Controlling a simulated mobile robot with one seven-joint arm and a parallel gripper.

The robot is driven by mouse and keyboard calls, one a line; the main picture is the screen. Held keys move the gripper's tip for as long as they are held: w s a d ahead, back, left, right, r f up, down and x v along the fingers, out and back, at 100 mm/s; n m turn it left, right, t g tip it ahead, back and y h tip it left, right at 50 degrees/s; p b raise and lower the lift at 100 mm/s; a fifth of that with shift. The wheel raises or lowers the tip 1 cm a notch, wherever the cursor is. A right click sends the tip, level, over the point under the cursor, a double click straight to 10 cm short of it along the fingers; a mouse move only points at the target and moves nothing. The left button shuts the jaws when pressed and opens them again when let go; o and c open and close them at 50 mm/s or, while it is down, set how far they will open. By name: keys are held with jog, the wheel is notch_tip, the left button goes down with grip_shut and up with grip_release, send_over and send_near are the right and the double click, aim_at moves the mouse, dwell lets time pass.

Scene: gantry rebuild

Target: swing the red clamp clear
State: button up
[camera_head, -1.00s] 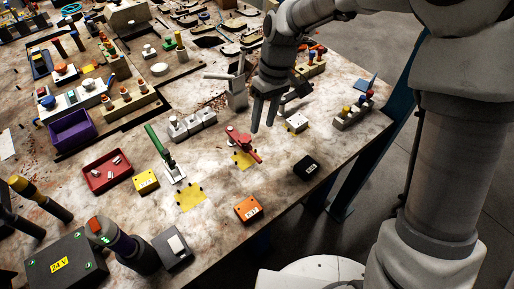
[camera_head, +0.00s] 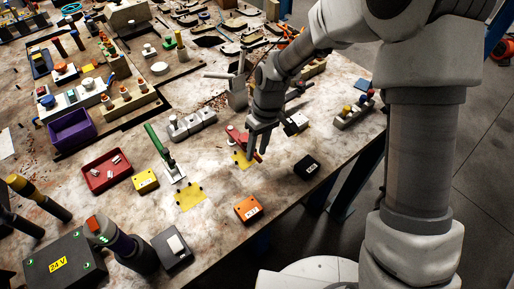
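The red clamp (camera_head: 235,136) lies on the bench beside a small yellow patch (camera_head: 239,161). My gripper (camera_head: 256,154) points down at the clamp's right end and covers part of it. Its fingers look spread a little, with a bit of red showing by the tips. I cannot tell whether they touch the clamp or are around it.
A green-handled clamp (camera_head: 159,143) stands to the left. An orange block (camera_head: 248,209) and a black block (camera_head: 306,167) lie in front and to the right. Bare bench lies between the blocks.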

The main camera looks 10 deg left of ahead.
grip_shut()
dwell(1.2)
